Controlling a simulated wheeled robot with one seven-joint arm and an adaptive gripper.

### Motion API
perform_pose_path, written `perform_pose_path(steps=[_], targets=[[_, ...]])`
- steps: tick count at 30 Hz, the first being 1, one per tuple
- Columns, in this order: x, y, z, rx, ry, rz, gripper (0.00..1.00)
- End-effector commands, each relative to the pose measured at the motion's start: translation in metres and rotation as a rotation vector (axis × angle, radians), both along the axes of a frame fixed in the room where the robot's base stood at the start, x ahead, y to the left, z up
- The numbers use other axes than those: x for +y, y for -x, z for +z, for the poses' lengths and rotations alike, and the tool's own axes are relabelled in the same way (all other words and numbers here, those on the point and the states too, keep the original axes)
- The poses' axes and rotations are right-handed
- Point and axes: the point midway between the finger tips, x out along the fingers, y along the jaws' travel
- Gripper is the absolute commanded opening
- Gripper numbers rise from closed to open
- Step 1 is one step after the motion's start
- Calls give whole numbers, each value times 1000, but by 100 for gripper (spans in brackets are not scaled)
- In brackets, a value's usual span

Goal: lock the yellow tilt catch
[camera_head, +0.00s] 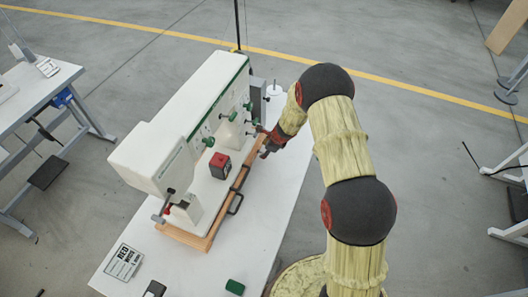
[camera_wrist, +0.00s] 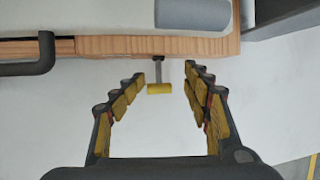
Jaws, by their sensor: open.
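The yellow tilt catch (camera_wrist: 160,88) shows in the wrist view as a small yellow bar on a short grey stem, standing out from the front edge of the wooden base (camera_wrist: 115,45). My gripper (camera_wrist: 164,82) is open, with its two fingers on either side of the catch and a gap at each side. No contact shows. In the head view my gripper (camera_head: 265,152) is beside the right part of the press's wooden base (camera_head: 196,241). The catch cannot be made out in the head view.
The white and green press (camera_head: 185,125) stands on a white table (camera_head: 255,235). A dark handle (camera_wrist: 28,66) juts from the wooden base left of my gripper.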

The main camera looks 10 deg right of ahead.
Motion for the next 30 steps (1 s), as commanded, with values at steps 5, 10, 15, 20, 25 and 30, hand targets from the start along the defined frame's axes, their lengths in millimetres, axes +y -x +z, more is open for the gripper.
perform_pose_path(steps=[5, 10, 15, 20, 25, 30], targets=[[-8, 13, 32, -1, 2, 0, 51], [-15, 25, 63, 0, 1, 1, 51], [-19, 35, 85, 1, 1, 2, 51], [-21, 40, 95, 3, 0, 3, 51], [-21, 40, 97, 3, 0, 2, 51], [-21, 40, 96, 3, 0, 2, 48]])
